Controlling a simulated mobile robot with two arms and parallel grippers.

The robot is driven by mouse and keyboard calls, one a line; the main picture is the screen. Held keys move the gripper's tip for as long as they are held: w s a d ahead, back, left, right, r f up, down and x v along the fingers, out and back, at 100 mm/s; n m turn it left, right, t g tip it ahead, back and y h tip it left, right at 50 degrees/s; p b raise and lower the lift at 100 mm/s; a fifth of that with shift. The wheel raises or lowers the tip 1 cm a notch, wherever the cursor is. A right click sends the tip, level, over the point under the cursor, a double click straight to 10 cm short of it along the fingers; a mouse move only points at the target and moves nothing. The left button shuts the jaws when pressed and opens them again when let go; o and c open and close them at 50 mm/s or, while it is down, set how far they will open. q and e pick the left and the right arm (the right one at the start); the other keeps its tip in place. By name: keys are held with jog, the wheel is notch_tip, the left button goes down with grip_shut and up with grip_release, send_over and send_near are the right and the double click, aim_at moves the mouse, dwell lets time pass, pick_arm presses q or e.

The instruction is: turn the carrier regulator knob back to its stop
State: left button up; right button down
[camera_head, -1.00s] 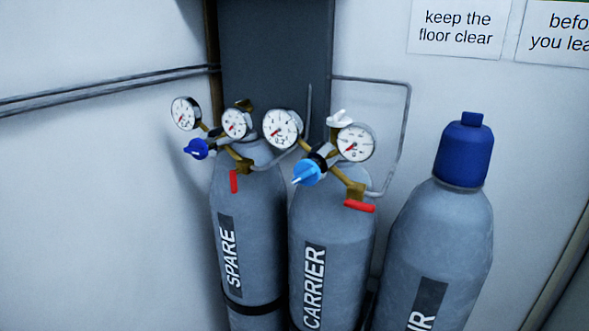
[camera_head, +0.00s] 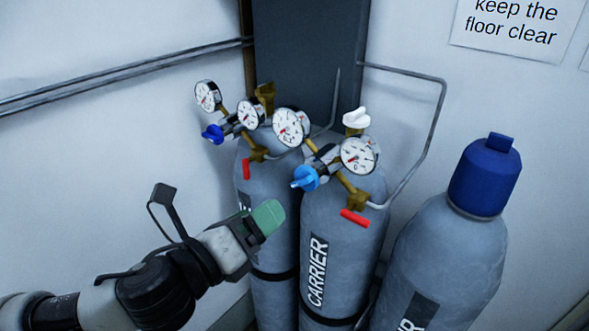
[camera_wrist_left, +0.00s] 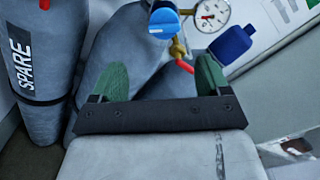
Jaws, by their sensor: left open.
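The carrier regulator knob (camera_head: 305,178) is light blue and sits at the left of the regulator on the grey CARRIER cylinder (camera_head: 345,235). Two round gauges, a white top knob (camera_head: 357,118) and a red lever (camera_head: 355,217) belong to this regulator. My left gripper (camera_head: 270,214) is open and empty, below and to the left of the knob, in front of the cylinders. In the left wrist view its green fingers (camera_wrist_left: 157,82) are apart, and the blue knob (camera_wrist_left: 164,20) shows beyond them near the top edge. My right gripper is not in view.
The SPARE cylinder (camera_head: 265,185) stands left of the carrier one, with a dark blue knob (camera_head: 212,132) and red lever. A third cylinder with a blue cap (camera_head: 485,175) stands at right. A thin pipe (camera_head: 440,115) runs along the wall. Straps cross the cylinders.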

aim_at(299, 184)
pick_arm(q)
jog(key=p+x, duration=0.1)
jog(key=x, duration=0.1)
jog(key=r+p+x, duration=0.1)
jog(key=x, duration=0.1)
jog(key=shift+w+d+p, duration=0.25)
jog(key=shift+d+p, duration=0.05)
jog(key=p+x, duration=0.1)
jog(key=x, duration=0.3)
jog(key=shift+d, duration=0.1)
jog(key=shift+w+d+f+p, duration=0.15)
jog(key=shift+w+d+p, duration=0.2)
jog(key=shift+w, duration=0.15)
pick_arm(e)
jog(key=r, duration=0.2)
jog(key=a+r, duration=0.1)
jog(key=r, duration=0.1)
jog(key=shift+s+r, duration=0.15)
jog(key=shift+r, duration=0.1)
pick_arm(q)
jog(key=c, duration=0.9)
jog(key=shift+c, duration=0.2)
